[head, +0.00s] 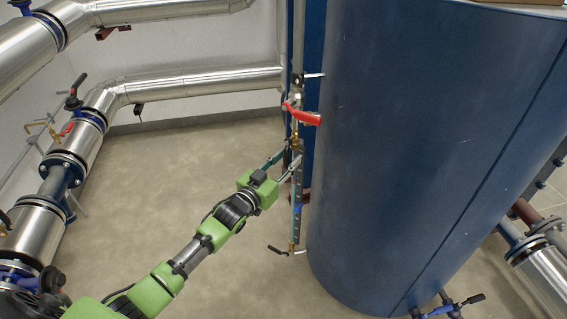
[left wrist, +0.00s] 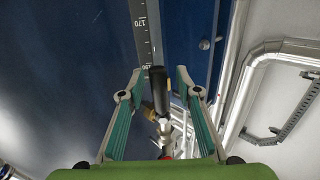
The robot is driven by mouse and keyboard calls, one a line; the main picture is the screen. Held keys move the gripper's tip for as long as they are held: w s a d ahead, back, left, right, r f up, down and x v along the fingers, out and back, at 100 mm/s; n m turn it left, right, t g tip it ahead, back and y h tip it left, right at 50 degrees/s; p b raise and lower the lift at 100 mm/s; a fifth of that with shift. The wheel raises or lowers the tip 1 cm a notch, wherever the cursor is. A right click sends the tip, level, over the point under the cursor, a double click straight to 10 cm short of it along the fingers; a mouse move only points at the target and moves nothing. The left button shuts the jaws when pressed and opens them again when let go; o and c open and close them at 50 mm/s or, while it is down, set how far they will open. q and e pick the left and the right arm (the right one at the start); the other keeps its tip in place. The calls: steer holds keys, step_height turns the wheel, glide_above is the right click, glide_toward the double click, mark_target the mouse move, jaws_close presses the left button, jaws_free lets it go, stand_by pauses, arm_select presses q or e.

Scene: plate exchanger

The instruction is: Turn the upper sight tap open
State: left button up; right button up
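The sight gauge is a thin upright scale (head: 297,205) in front of the blue tank. Its upper tap has a brass body (head: 295,143) at the top of the scale. In the left wrist view a black tap handle (left wrist: 158,84) points along the view, with brass (left wrist: 147,107) beside it. My left gripper (head: 291,153) is at the upper tap. In the left wrist view its fingers (left wrist: 159,72) are open, one on each side of the black handle, with gaps visible. In the head view the gripper partly hides the handle. My right gripper is not in view.
A red-handled valve (head: 304,116) sits on the pipe just above the upper tap. A lower tap with a black handle (head: 279,250) is at the gauge's foot. The large blue tank (head: 420,150) closes off the right. Silver pipes (head: 190,85) run along the wall.

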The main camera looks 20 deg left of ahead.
arm_select(q)
steer(key=s+a, duration=0.2)
steer(key=s, duration=0.9)
steer(key=shift+s+a, duration=0.15)
steer(key=shift+s, duration=0.25)
steer(key=shift+f, duration=0.1)
